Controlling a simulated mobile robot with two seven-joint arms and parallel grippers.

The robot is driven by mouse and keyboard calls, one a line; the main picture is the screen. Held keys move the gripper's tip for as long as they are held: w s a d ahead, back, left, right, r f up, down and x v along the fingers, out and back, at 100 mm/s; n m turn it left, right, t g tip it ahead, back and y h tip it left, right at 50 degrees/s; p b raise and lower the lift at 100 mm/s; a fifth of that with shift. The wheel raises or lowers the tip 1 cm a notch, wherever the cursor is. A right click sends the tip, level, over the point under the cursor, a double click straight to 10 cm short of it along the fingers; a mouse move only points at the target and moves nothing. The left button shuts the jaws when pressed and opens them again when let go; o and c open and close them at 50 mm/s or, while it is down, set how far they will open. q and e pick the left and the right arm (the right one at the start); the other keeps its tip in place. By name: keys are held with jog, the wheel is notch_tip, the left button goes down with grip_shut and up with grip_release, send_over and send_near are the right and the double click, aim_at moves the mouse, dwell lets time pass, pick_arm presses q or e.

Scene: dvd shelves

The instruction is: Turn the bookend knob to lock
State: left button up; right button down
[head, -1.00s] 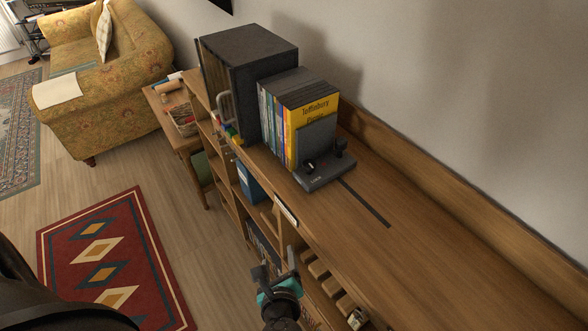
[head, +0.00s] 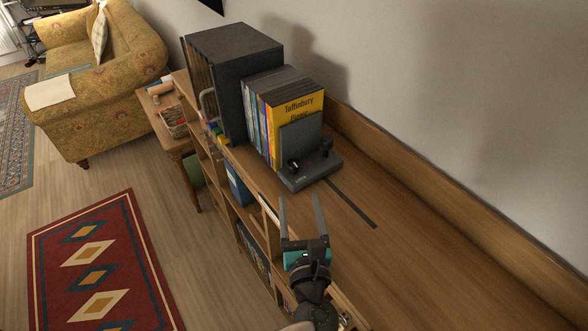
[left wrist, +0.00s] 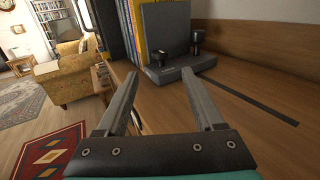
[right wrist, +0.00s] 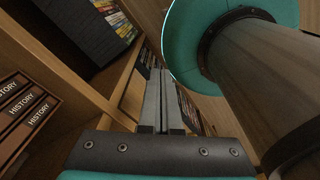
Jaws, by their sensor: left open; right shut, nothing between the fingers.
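The dark grey bookend (head: 312,172) stands on the shelf top, its upright plate against the front of the book row. A small black knob (head: 293,165) sits on the near left of its base, and a second black knob (head: 326,146) on the right. Both knobs also show in the left wrist view, the near left one (left wrist: 159,58) and the right one (left wrist: 196,42). My left gripper (head: 300,205) is open and empty, short of the bookend near the shelf's front edge. My right gripper (right wrist: 160,78) is shut and empty, beside the lower shelves.
Several books (head: 284,92) and a large dark box-like block (head: 236,60) stand behind the bookend. A dark slot (head: 352,205) runs along the shelf top from the base. The top (head: 430,250) is clear to the right. A wooden ledge (head: 420,186) lines the wall.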

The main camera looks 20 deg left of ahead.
aim_at(294, 169)
pick_arm(q)
jog(key=b+x, duration=0.2)
jog(key=x, duration=0.9)
grip_shut()
